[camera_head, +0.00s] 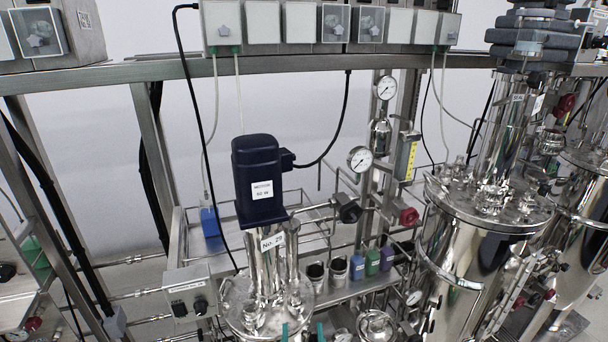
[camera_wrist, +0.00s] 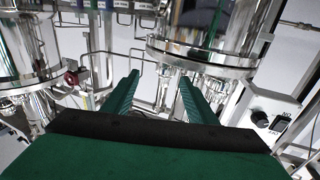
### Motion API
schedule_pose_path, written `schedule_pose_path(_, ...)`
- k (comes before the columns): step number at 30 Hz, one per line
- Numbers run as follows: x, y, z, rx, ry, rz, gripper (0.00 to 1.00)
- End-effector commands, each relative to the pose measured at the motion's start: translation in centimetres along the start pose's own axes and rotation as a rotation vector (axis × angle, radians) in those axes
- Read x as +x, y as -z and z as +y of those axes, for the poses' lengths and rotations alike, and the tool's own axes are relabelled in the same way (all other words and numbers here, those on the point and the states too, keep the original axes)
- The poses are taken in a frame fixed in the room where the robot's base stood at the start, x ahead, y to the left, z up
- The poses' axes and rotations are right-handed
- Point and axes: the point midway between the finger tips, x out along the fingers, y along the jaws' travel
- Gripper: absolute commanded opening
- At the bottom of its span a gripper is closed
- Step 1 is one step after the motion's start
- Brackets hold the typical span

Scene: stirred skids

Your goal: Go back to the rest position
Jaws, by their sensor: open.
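My gripper (camera_wrist: 160,77) shows in the wrist view as two green fingers standing apart, with nothing between them. In the head view only small green tips of my gripper (camera_head: 302,331) show at the bottom edge, in front of the stirred steel vessel (camera_head: 268,302). The rest of my arm is out of the head view. In the wrist view a steel vessel's underside (camera_wrist: 200,57) lies beyond the fingers. I cannot tell whether the fingers touch anything there.
A dark blue motor (camera_head: 257,165) tops the near vessel. A switch box (camera_head: 189,292) stands left of it, and another view of a switch box (camera_wrist: 268,117) is right of the fingers. A large steel vessel (camera_head: 455,250) stands right. Pipes and frame posts crowd the space.

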Motion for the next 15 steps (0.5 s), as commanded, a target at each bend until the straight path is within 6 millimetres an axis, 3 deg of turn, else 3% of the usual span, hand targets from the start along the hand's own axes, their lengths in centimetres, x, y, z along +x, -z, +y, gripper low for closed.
schedule_pose_path(11,-3.2,-2.3,0.1,0.015,-0.013,-0.001,0.52)
schedule_pose_path(15,-5.4,-4.0,0.1,0.017,-0.021,-0.021,0.52)
